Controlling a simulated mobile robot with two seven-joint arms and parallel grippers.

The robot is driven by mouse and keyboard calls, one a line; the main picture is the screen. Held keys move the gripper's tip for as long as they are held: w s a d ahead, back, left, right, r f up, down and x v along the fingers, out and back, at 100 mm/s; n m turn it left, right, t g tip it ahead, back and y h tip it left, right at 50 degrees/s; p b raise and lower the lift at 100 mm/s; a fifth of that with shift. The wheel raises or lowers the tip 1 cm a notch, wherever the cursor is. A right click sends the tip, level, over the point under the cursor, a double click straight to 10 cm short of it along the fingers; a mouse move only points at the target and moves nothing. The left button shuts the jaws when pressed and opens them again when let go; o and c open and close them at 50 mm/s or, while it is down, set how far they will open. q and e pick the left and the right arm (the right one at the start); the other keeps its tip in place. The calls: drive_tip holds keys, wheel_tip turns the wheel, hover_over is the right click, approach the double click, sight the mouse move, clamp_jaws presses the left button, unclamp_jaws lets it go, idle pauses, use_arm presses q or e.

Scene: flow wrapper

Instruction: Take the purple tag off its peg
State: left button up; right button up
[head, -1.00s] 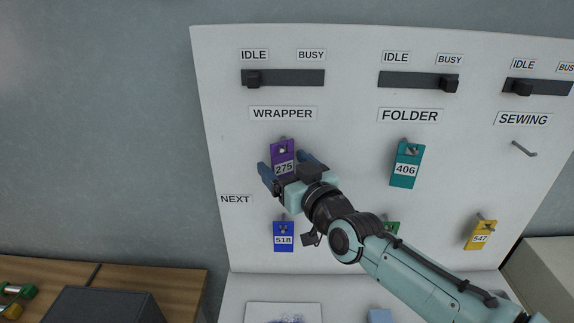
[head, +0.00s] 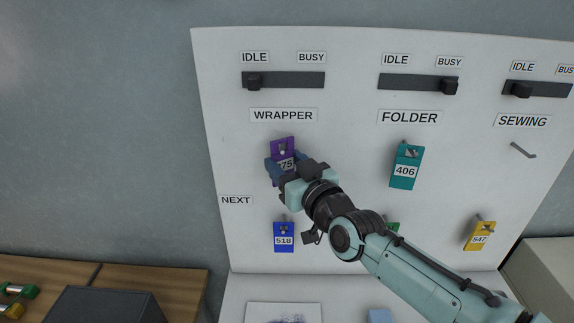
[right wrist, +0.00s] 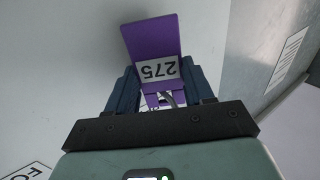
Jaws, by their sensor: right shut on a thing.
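The purple tag (head: 283,147), numbered 275, is under the WRAPPER label on the white board. In the head view its upper part and hole show above my fingers, with a bit of the peg near the hole. My right gripper (head: 285,163) is shut on the tag's lower part. In the right wrist view the tag (right wrist: 150,42) stands between the two blue fingers of the right gripper (right wrist: 163,92). I cannot tell if the tag is clear of the peg. My left gripper is not in view.
A teal tag (head: 406,168) hangs under FOLDER, a blue tag (head: 284,238) hangs below, and a yellow tag (head: 480,236) hangs lower right. A green tag is mostly behind my right arm. The SEWING peg (head: 522,150) is bare. Sliders (head: 283,80) run along the top.

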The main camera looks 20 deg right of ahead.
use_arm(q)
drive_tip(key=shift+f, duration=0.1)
use_arm(e)
drive_tip(key=shift+s, duration=0.2)
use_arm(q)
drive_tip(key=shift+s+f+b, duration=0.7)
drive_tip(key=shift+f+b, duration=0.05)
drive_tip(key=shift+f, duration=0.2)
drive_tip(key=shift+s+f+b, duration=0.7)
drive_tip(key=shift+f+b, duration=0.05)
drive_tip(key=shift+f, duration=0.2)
use_arm(e)
drive_tip(key=s+a, duration=0.2)
drive_tip(key=s, duration=0.6)
drive_tip(key=shift+s+a, duration=0.2)
drive_tip(key=shift+a, duration=0.05)
